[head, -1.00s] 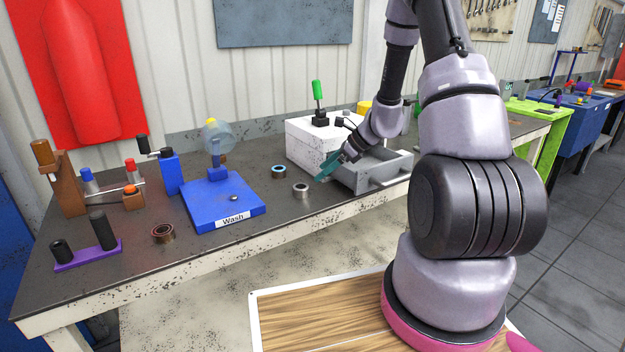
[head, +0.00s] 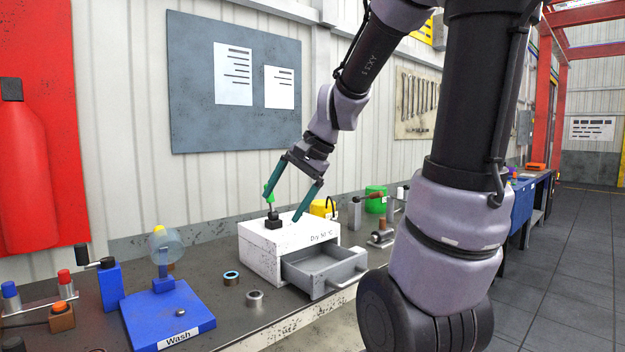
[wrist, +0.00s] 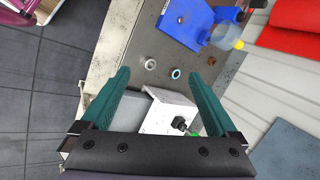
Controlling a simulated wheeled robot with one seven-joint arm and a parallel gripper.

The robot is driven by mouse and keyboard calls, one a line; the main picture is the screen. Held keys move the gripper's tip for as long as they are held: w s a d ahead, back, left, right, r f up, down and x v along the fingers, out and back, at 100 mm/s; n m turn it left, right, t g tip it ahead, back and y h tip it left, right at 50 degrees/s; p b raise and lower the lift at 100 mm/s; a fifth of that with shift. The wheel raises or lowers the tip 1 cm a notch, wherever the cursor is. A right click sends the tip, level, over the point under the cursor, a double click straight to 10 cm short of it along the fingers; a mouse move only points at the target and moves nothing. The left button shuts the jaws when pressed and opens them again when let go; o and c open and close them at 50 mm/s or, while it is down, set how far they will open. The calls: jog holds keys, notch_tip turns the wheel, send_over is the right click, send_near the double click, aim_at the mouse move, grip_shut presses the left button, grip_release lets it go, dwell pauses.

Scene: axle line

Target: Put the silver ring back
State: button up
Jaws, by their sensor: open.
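The silver ring (head: 255,298) lies flat on the dark bench, left of the open drawer (head: 322,270). It also shows in the wrist view (wrist: 150,64). A second ring with a blue inside (head: 231,278) lies just behind it, apart from it, and shows in the wrist view too (wrist: 176,73). The grey drawer sticks out of the white box (head: 270,252) marked "Dry"; its visible inside looks empty. My gripper (head: 284,208) is open and empty, raised over the white box, near its green-topped lever (head: 269,195). In the wrist view the rings appear beyond the open fingers (wrist: 160,73).
The blue "Wash" stand (head: 168,316) with its clear round disc is left of the rings. A blue block with a crank (head: 110,286) stands farther left. Yellow (head: 322,208) and green (head: 375,198) containers stand behind the box. Bench around the rings is clear.

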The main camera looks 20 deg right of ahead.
jog(key=s+d+r+n+t+h, duration=0.2)
jog(key=s+r+n, duration=0.3)
jog(key=s, duration=0.5)
jog(key=shift+r+n+t+h, duration=0.3)
jog(key=shift+r+t, duration=0.1)
jog(key=shift+r, duration=0.05)
jog(key=shift+d, duration=0.1)
dwell(0.4)
